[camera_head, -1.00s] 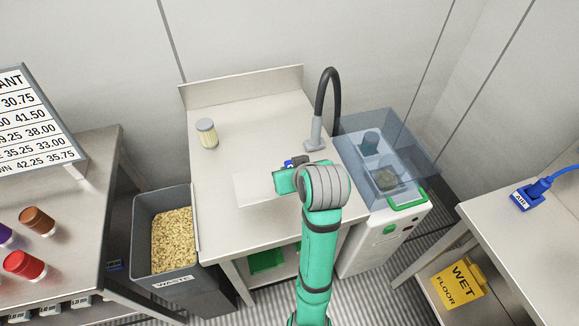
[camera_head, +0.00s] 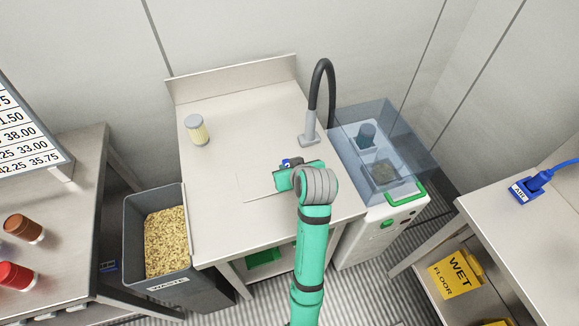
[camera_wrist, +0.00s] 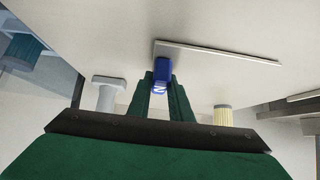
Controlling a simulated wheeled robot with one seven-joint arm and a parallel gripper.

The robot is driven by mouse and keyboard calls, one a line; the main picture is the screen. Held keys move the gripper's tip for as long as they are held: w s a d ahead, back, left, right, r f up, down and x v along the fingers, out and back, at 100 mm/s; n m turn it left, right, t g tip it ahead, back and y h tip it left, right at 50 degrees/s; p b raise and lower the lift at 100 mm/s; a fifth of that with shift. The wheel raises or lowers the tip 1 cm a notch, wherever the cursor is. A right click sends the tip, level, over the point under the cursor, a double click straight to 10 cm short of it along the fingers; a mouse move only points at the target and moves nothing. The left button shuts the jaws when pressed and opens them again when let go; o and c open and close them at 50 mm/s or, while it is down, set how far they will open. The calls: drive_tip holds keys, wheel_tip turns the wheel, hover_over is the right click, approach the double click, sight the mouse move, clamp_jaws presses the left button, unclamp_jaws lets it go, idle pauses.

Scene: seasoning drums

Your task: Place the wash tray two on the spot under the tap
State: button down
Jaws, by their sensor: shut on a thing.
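Wash tray two looks like a pale flat plate (camera_head: 258,186), barely distinct from the steel worktop. In the wrist view its thin edge (camera_wrist: 220,53) and its blue tab (camera_wrist: 161,72) with a white "2" show. My green gripper (camera_head: 287,163) is shut on the tab, which sits between the fingertips (camera_wrist: 160,83) in the wrist view. I cannot tell whether the tray touches the worktop. Part of the tray is hidden behind my gripper and arm.
The worktop (camera_head: 240,120) is mostly clear. A jar with a grey lid (camera_head: 196,130) stands at its back left. A grey waste bin (camera_head: 128,235) adjoins its left side. A clear-covered machine (camera_head: 375,150) stands at its right. Another table (camera_head: 520,230) is at far right.

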drive_tip(key=shift+a+r, duration=0.1)
drive_tip(key=shift+f, duration=0.2)
drive_tip(key=c, duration=1.6)
unclamp_jaws()
drive_tip(key=shift+r, duration=0.1)
